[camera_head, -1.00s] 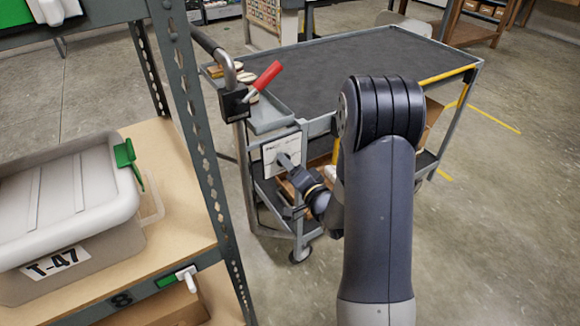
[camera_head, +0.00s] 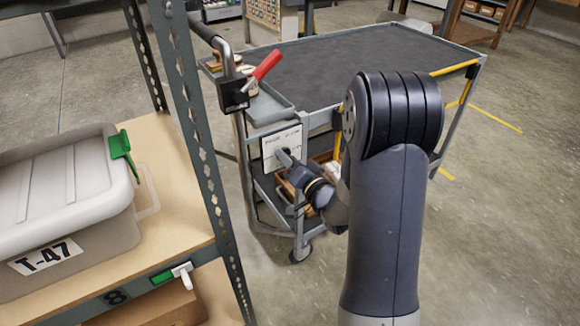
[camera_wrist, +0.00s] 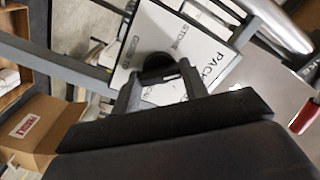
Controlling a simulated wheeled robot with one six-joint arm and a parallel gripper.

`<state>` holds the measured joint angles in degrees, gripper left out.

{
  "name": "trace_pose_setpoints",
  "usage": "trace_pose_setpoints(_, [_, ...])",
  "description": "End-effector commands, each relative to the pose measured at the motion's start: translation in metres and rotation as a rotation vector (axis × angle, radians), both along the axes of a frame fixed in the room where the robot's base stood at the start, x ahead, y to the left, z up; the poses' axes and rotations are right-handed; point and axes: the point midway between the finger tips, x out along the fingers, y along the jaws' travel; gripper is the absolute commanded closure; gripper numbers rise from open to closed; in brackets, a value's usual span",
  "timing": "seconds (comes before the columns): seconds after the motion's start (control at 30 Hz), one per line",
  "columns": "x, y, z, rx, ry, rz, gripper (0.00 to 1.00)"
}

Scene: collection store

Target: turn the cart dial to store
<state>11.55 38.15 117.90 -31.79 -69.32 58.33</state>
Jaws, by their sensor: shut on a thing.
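The cart (camera_head: 360,62) stands ahead of me, with a white dial plate (camera_head: 270,153) on its near end. The dark round dial (camera_wrist: 156,66) sits in the middle of the plate. My gripper (camera_head: 288,160) reaches the plate from the right, and in the wrist view its two fingers (camera_wrist: 158,85) are shut on the dial. The fingers and my wrist partly hide the dial, so its setting is unclear.
A shelf rack with a grey post (camera_head: 190,110) and a lidded bin marked T-47 (camera_head: 62,195) stands close on the left. A red-handled lever (camera_head: 265,65) and black box sit above the plate. A cardboard box (camera_wrist: 40,130) shows in the wrist view. The floor at right is clear.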

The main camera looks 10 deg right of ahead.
Motion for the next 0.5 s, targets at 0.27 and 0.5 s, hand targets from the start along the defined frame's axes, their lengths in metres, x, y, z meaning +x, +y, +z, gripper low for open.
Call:
trace_pose_setpoints(0.27, [-0.0003,-0.0001,-0.0057,-0.25,-0.083,-0.001,0.81])
trace_pose_setpoints(0.5, [-0.0003,-0.0001,-0.0048,-0.459,-0.15,0.0,0.81])
